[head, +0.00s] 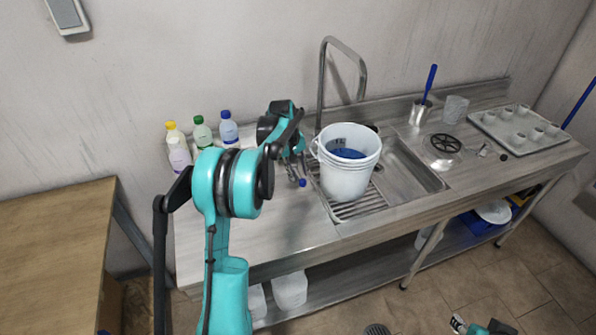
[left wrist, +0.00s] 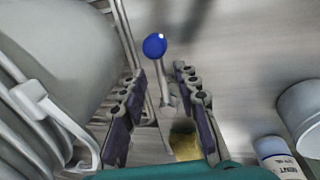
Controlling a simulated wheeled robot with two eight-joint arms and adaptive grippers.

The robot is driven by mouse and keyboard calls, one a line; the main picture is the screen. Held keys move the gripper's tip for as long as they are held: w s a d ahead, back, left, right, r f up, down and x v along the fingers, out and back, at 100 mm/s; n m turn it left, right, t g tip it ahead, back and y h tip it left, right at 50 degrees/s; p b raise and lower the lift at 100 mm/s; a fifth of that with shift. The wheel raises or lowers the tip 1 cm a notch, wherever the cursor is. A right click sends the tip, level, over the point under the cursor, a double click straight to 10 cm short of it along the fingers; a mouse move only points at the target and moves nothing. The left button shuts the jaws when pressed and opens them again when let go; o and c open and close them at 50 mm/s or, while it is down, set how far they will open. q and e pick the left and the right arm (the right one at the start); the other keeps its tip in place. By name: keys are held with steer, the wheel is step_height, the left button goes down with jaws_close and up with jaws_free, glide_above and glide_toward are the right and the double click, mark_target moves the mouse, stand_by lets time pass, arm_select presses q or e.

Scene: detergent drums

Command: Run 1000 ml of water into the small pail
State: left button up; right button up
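A white pail (head: 346,178) stands upright on the slatted rack at the sink, under the end of a tall curved tap (head: 340,45). Blue shows inside the pail; I cannot read its level. A lever with a blue ball knob (head: 302,183) is beside the pail's left side. My left gripper (head: 295,168) is at this lever; in the left wrist view the blue knob (left wrist: 155,46) lies just beyond the open fingers (left wrist: 160,105), its stem running back between them. I see no clear grip on it. My right gripper (head: 484,327) is partly cut off at the bottom edge.
Several bottles (head: 202,133) stand at the counter's back left. Right of the sink basin (head: 412,172) are a metal cup with a blue-handled brush (head: 427,88), a clear beaker (head: 455,108) and a tray of small cups (head: 500,138). The front left counter is clear.

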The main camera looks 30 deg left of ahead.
arm_select(q)
step_height(320, 180, up, 12)
steer(key=s+a, duration=0.1)
steer(key=shift+s+a, duration=0.25)
steer(key=shift+s, duration=0.15)
steer(key=shift+f, duration=0.1)
steer(key=s+d+r+m+t+y, duration=0.15)
steer(key=s+d+r+m, duration=0.25)
steer(key=s+d, duration=0.75)
steer(key=s+d+f+m+t, duration=0.2)
steer(key=s+d+f+m, duration=0.1)
steer(key=s, duration=0.5)
steer(key=s+d+f+m+t, duration=0.2)
steer(key=s+d+f+m, duration=0.1)
steer(key=s+d+f, duration=0.2)
steer(key=s+d, duration=0.2)
steer(key=d, duration=0.1)
steer(key=shift+s+d+f, duration=0.15)
steer(key=shift+s+d, duration=0.05)
steer(key=shift+s, duration=0.2)
steer(key=shift+c, duration=0.4)
